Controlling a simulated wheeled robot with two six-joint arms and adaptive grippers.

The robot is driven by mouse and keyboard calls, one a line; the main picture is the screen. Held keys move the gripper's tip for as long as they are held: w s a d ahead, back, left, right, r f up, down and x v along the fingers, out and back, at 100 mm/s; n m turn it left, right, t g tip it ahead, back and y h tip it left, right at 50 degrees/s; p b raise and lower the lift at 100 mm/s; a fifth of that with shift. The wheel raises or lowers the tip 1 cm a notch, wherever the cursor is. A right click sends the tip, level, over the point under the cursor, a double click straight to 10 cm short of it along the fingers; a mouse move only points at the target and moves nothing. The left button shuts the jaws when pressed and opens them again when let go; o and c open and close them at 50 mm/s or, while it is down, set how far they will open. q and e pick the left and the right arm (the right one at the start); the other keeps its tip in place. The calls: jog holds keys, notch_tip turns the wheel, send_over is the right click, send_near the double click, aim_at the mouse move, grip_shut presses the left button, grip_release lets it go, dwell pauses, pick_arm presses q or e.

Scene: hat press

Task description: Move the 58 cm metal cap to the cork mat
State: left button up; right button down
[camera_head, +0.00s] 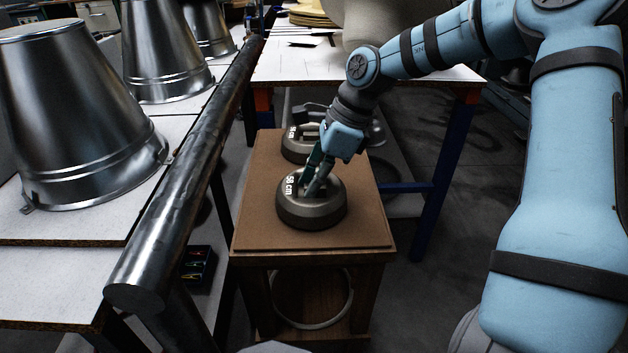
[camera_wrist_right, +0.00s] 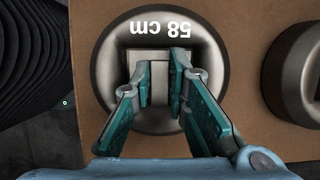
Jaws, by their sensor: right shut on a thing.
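The 58 cm metal cap (camera_head: 312,213) is a round dark-grey disc with white lettering and a recessed grip in its top. It sits flat on a brown, cork-like top (camera_head: 262,232) of a small wooden stand; I cannot tell whether that is the cork mat. My right gripper (camera_head: 313,188) reaches down from above, its teal fingers shut on the cap's grip. The wrist view shows the fingers (camera_wrist_right: 160,85) on the grip in the middle of the cap (camera_wrist_right: 118,62). My left gripper is not in view.
A second similar metal cap (camera_head: 292,147) stands close behind on the same top, its edge also showing in the wrist view (camera_wrist_right: 290,70). A thick metal bar (camera_head: 190,190) runs along the left. Large metal cones (camera_head: 75,110) stand on the left table. A white-topped table (camera_head: 285,65) is behind.

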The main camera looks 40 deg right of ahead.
dwell(0.3)
jog(key=c, duration=1.5)
grip_release()
jog(key=p+v, duration=0.4)
jog(key=v, duration=0.1)
jog(key=a+p+v, duration=0.1)
jog(key=p+v, duration=0.1)
jog(key=shift+w+d+r, duration=0.1)
jog(key=shift+w+r, duration=0.2)
jog(key=shift+r, duration=0.1)
jog(key=shift+f, duration=0.1)
